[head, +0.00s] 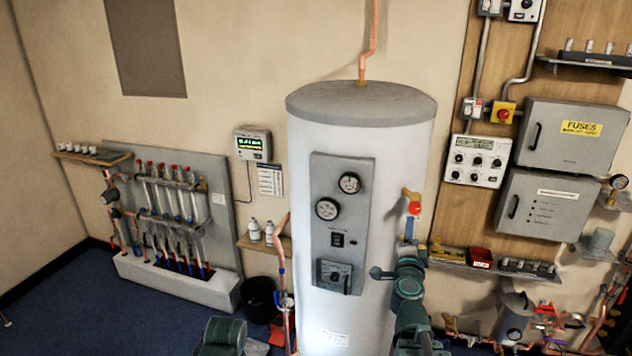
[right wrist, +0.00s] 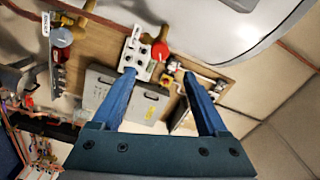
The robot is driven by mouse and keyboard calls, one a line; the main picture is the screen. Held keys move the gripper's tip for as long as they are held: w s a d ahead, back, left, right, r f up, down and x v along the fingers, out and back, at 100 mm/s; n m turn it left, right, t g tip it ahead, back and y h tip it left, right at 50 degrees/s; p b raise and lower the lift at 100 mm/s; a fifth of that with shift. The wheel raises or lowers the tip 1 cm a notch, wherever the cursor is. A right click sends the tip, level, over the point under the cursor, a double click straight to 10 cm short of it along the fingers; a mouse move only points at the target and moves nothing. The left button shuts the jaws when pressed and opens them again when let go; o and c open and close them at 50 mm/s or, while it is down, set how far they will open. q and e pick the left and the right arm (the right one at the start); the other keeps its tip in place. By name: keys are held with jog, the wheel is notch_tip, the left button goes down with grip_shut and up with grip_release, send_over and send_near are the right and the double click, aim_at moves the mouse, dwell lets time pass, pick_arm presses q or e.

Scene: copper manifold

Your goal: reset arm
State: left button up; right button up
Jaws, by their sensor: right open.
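My right gripper (head: 408,228) is raised in front of the right side of the white cylinder (head: 335,230), its blue fingers pointing up. In the right wrist view its two blue fingers (right wrist: 157,74) stand wide apart with nothing held between them. A brass valve with a red knob (head: 415,208) shows just above the fingertips in the head view. The red knob (right wrist: 160,52) also shows between and beyond the fingertips in the right wrist view; I cannot tell the gap. My left gripper is not in view.
A shelf (head: 490,265) with small parts and grey fuse boxes (head: 572,135) are on the wall board at right. A pipe manifold (head: 175,215) stands at left, with a black bucket (head: 259,300) on the floor.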

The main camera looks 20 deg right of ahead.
jog(key=w+a+f+n+y+b, duration=0.15)
jog(key=a+n+y, duration=0.25)
jog(key=a, duration=0.4)
jog(key=w+a+f+n+y, duration=0.25)
jog(key=a+n+y, duration=0.2)
jog(key=a, duration=0.45)
jog(key=w+a+f+n+y+b, duration=0.1)
jog(key=w+a+f+n+y, duration=0.15)
jog(key=a+n+y, duration=0.4)
jog(key=s+a+f+n+g+b, duration=0.2)
jog(key=s+a+f+n+g, duration=0.15)
jog(key=a+f, duration=0.55)
jog(key=s+a+f+n+g+b, duration=0.2)
jog(key=s+a+f+n+g, duration=0.2)
jog(key=s+a+f+g, duration=0.45)
jog(key=s+d+f+n+g+h, duration=0.1)
jog(key=s+f+h, duration=0.2)
jog(key=s, duration=0.3)
jog(key=s+d+f+n+g+h+b, duration=0.1)
jog(key=s+d+f+g+h, duration=0.1)
jog(key=s, duration=0.4)
jog(key=shift+s+f+h, duration=0.35)
jog(key=shift+f+h, duration=0.05)
jog(key=shift+h, duration=0.4)
